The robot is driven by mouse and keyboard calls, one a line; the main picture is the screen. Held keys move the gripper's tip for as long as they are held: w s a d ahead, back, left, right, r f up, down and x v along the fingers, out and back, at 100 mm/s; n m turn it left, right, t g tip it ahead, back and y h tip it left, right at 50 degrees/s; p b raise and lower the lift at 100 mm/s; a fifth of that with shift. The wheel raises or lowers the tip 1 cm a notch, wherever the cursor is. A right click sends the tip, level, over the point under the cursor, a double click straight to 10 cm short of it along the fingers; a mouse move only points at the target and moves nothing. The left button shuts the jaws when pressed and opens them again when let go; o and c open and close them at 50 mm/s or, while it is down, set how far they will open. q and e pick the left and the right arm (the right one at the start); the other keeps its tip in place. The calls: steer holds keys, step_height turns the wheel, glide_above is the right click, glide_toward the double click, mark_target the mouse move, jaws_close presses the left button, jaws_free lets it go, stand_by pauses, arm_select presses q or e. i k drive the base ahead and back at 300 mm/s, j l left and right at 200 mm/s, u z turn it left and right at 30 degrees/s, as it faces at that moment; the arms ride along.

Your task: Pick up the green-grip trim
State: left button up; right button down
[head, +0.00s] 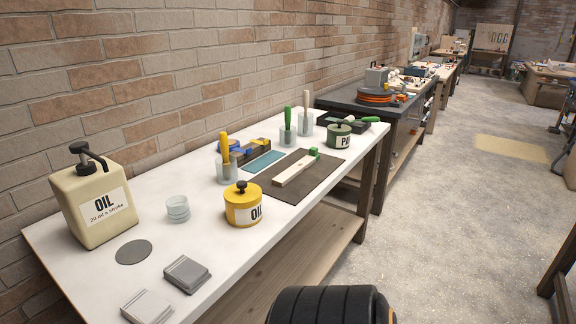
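A green handle (287,117) stands upright in a clear glass jar (288,137) on the white workbench in the head view. Its lower end is in the jar and hard to make out. Another green-handled tool (368,119) lies at the bench's far right end, beside the green tin; its far part is too small to tell. I cannot tell from the picture which one is the trim. Neither of my grippers is in view.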

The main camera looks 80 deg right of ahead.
mark_target(283, 178)
steer(key=z, duration=2.5)
steer(key=i+l, duration=0.2)
steer(key=l, duration=0.1)
